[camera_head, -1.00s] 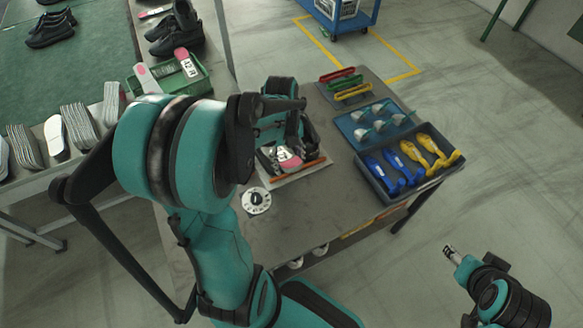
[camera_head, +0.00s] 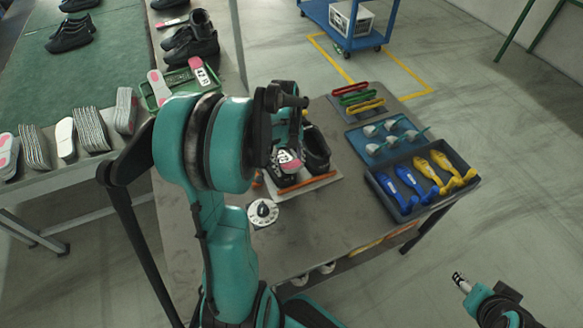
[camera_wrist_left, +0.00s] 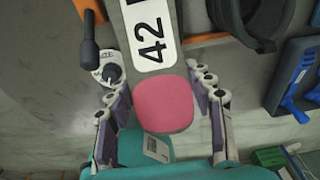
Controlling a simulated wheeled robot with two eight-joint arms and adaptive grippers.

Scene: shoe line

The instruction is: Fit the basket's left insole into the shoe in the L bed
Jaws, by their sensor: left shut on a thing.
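My left gripper (camera_wrist_left: 161,108) is shut on an insole with a pink end (camera_wrist_left: 163,105) and a white "42" label; the jaws sit at either side of the pink end. In the head view the insole (camera_head: 290,161) is over the bed tray (camera_head: 325,190) with an orange front bar, by a dark shoe (camera_head: 286,178). I cannot tell whether it touches that shoe. A second black shoe (camera_head: 317,150) stands to the right in the tray. My arm hides the left jaws and part of the tray in the head view. My right gripper (camera_head: 459,279) is far off at lower right.
A green basket (camera_head: 208,92) on the left bench has pink-and-white insoles (camera_head: 200,73) at it. Rows of insoles (camera_head: 92,130) stand nearby. A white dial (camera_head: 263,212) lies before the tray. A bin of blue and yellow tools (camera_head: 380,190) stands right. The table's front is clear.

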